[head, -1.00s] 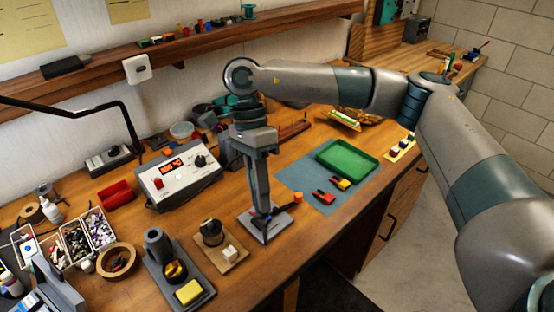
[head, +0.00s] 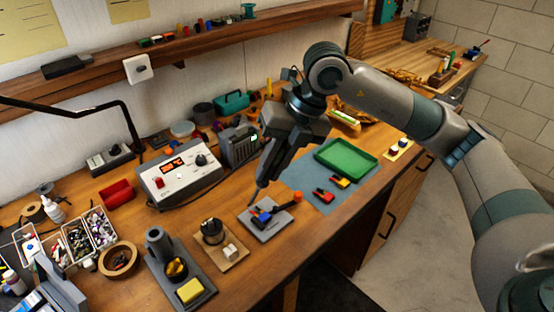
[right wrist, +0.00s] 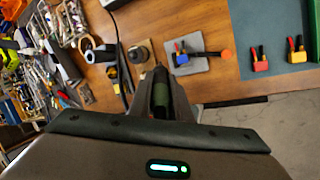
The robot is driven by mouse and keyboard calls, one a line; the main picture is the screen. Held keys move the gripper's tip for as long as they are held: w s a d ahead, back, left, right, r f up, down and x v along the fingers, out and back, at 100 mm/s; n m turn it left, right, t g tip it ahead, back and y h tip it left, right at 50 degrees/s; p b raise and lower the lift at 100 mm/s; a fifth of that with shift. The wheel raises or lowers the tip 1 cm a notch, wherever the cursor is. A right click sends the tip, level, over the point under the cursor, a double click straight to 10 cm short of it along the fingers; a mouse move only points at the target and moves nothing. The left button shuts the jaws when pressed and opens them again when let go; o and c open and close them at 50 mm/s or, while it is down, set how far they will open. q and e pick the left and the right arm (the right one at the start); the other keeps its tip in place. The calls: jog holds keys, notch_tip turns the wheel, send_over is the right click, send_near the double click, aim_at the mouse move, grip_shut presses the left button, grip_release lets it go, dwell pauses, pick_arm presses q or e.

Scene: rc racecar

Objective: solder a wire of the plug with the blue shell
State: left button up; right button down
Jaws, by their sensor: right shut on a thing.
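The plug with the blue shell (head: 262,216) lies with a red part beside it on a grey plate (head: 270,232) near the front of the bench. The plug also shows in the right wrist view (right wrist: 181,59). My right gripper (head: 265,178) is tilted above and behind the plate, shut on a slim dark tool that looks like the soldering iron (right wrist: 161,92). The iron's thin tip points down just left of the plug in the head view. Contact with the plug cannot be told. My left gripper is not in view.
A soldering station (head: 178,180) stands behind left. The iron stand (head: 157,243), yellow sponge (head: 190,291) and a solder spool (head: 212,231) are left of the plate. Red (head: 324,196) and yellow (head: 341,182) plugs lie on a blue mat near a green tray (head: 346,159).

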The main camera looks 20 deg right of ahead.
jog(key=m, duration=0.1)
jog(key=d+m, duration=0.1)
jog(key=m+t, duration=0.1)
jog(key=shift+w+d+r+m+h, duration=0.25)
jog(key=shift+d+r+m+h, duration=0.05)
jog(key=shift+r+m, duration=0.1)
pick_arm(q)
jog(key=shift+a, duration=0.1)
pick_arm(e)
jog(key=shift+f, duration=0.1)
